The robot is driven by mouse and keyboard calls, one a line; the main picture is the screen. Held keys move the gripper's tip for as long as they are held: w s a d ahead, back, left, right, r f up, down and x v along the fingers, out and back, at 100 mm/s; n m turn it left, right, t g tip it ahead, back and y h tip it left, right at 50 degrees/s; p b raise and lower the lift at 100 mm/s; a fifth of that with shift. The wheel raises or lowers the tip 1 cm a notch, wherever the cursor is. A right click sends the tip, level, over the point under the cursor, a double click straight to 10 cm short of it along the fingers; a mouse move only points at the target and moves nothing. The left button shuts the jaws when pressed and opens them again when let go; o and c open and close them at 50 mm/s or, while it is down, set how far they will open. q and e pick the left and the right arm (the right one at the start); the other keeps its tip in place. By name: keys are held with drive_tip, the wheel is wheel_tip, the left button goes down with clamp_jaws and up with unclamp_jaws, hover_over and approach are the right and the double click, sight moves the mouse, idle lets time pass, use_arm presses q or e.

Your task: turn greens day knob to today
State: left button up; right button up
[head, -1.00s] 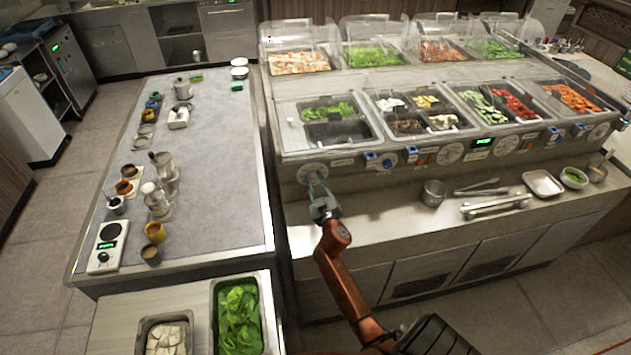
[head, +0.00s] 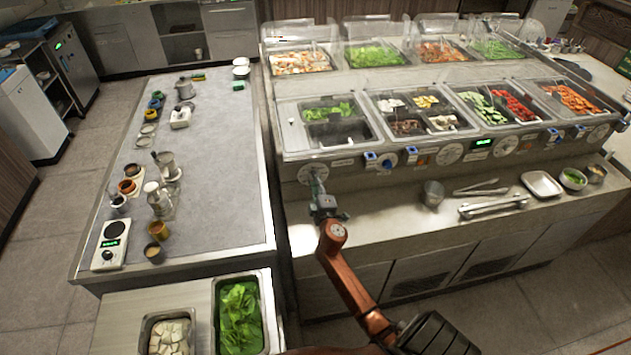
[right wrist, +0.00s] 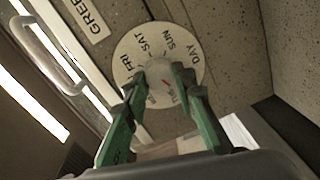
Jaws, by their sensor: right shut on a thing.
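The greens day dial (right wrist: 130,48) is a round white plate in the right wrist view, with FRI, SAT, SUN and DAY readable around its edge. Its pale round knob (right wrist: 160,70) stands in the middle. A label starting "GREE" (right wrist: 86,14) is beside it. My right gripper (right wrist: 160,84) has its green fingers closed on both sides of the knob. The fingers hide the lower part of the dial, and I cannot tell which day the knob points to. In the head view the dial (head: 304,174) is at the counter front's left end, with my right gripper (head: 318,186) against it.
More dials (head: 449,153), blue knobs and a green-lit display (head: 482,142) run along the same panel to the right. Below, a steel ledge holds a cup (head: 433,193), tongs and a tray (head: 541,184). A grey worktable (head: 215,150) stands at left.

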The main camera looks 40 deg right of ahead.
drive_tip(key=n, duration=0.4)
drive_tip(key=shift+f+p, duration=0.15)
drive_tip(key=shift+p, duration=0.15)
drive_tip(key=shift+n, duration=0.3)
drive_tip(key=o, duration=1.1)
drive_tip(key=shift+o, duration=0.2)
drive_tip(key=v, duration=1.2)
drive_tip(key=shift+a, duration=0.15)
